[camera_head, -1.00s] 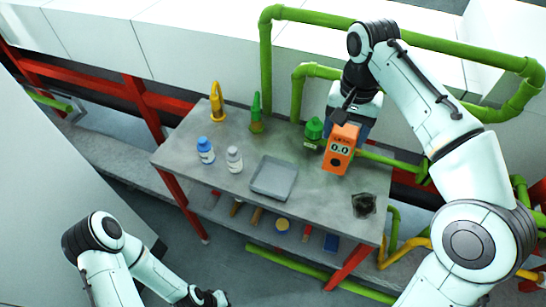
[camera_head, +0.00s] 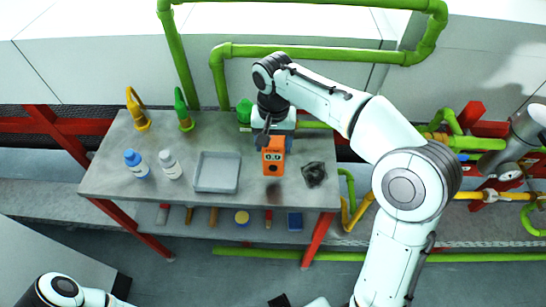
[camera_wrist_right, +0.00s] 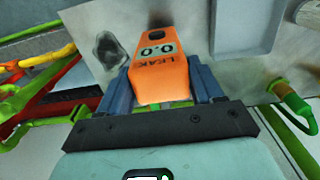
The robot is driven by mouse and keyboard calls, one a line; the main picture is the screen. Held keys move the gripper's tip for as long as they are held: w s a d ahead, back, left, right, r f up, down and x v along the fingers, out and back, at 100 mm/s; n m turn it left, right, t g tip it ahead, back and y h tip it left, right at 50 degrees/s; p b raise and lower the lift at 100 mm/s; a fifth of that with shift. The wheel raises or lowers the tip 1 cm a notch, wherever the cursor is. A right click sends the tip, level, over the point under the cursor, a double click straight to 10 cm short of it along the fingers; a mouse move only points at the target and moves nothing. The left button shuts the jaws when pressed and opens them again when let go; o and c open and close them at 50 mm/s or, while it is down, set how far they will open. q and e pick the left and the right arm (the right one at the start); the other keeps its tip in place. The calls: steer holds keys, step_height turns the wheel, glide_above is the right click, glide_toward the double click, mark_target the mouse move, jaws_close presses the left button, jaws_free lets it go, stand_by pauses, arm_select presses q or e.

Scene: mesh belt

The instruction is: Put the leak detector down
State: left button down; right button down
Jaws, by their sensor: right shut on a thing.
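The leak detector (camera_head: 273,157) is an orange box with a display reading 0.0. It is in my right gripper (camera_head: 272,143), whose fingers are shut on its two sides. It hangs upright over the right part of the grey table (camera_head: 120,185), with a dark shadow on the tabletop just in front. It seems to be a little above the surface. In the right wrist view the detector (camera_wrist_right: 160,65) sits between the two blue-grey fingers (camera_wrist_right: 161,88). My left arm shows at the bottom left, but its gripper is out of view.
Blue (camera_head: 136,163) and white (camera_head: 170,164) bottles stand left. Yellow (camera_head: 138,110), green (camera_head: 183,110) and another green item (camera_head: 244,112) stand at the back. Green pipes run behind.

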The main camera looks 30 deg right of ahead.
arm_select(q)
steer(key=shift+s+f+b, duration=0.25)
steer(key=shift+f+b, duration=0.1)
steer(key=shift+f, duration=0.15)
arm_select(e)
steer(key=shift+f, duration=2.6)
steer(key=shift+f, duration=0.15)
arm_select(q)
steer(key=shift+f, duration=0.1)
arm_select(e)
steer(key=shift+c, duration=0.8)
jaws_free()
step_height(320, 180, up, 12)
steer(key=shift+r+p, duration=0.2)
steer(key=shift+p, duration=1)
arm_select(q)
steer(key=w+r, duration=0.1)
steer(key=r, duration=0.2)
steer(key=shift+w, duration=0.35)
arm_select(e)
steer(key=shift+f, duration=0.1)
